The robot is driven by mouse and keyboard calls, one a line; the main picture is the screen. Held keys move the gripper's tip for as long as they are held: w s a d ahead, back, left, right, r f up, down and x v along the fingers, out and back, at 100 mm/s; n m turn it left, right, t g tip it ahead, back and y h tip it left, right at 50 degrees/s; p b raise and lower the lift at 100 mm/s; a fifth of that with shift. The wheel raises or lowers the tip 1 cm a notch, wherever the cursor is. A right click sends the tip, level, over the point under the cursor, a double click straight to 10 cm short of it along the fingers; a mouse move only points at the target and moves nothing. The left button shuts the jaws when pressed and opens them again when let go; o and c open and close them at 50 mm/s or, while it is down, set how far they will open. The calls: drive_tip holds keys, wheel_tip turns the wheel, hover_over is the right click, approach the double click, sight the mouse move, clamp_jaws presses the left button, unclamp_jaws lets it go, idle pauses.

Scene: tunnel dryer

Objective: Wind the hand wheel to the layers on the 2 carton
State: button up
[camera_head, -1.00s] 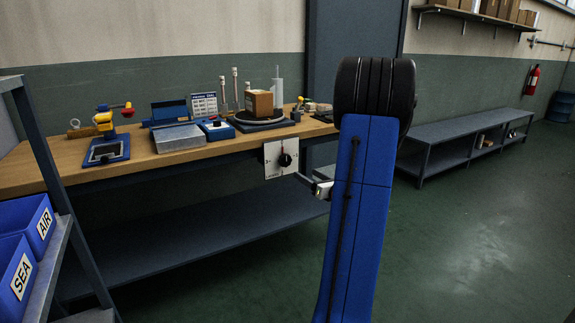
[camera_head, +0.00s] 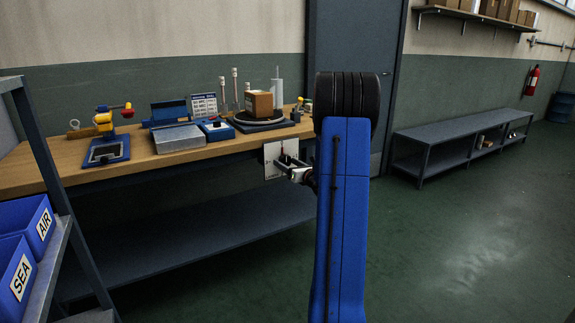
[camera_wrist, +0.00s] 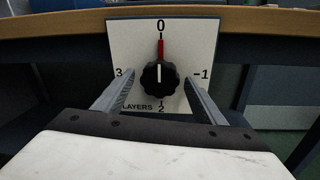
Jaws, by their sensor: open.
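The layers dial is a black knob (camera_wrist: 159,77) on a white plate (camera_wrist: 120,40) fixed below the bench edge. The plate reads 0 at top, 1 at right, 2 at bottom and 3 at left. A red mark stands at 0, and the knob's white line points up to it. My gripper (camera_wrist: 161,92) is open, with one finger on each side of the knob and a gap to it. In the head view my gripper (camera_head: 285,165) is in front of the plate (camera_head: 270,152) and hides most of the knob. A brown carton (camera_head: 259,102) sits on the turntable (camera_head: 262,122) above.
The wooden bench top (camera_head: 150,160) overhangs the plate. On it are a grey metal box (camera_head: 180,138), a blue control box (camera_head: 215,130) and a yellow-and-red tool (camera_head: 105,122). A lower shelf (camera_head: 200,225) runs beneath. Blue AIR and SEA bins (camera_head: 20,225) stand at left.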

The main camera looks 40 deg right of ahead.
drive_tip(key=shift+w, duration=0.1)
drive_tip(key=c, duration=1)
